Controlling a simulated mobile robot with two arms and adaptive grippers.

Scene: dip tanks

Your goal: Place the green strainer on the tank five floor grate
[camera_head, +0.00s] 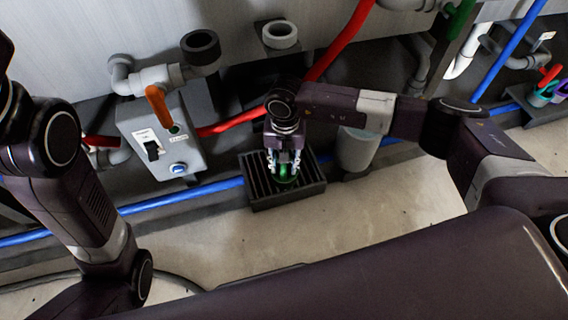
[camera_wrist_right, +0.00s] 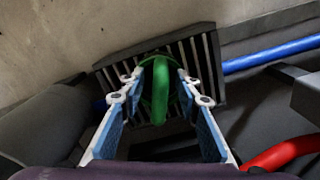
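The green strainer (camera_head: 287,179) is on the dark slatted floor grate (camera_head: 316,178), near its middle in the head view. The strainer's upright loop handle (camera_wrist_right: 160,92) shows clearly in the right wrist view, with its round body partly hidden behind it. The grate (camera_wrist_right: 208,62) lies beneath it in that view. My right gripper (camera_head: 284,164) points down over the grate. Its fingers stand on either side of the handle, with a visible gap on each side, so it is open. My left arm is at the left of the head view, but its gripper is out of sight.
A grey switch box (camera_head: 160,138) with an orange valve handle (camera_head: 158,106) stands left of the grate. A blue pipe (camera_head: 200,193) and a red pipe (camera_head: 225,125) run nearby. Colourful handled items (camera_head: 546,92) sit at far right. Concrete floor in front is clear.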

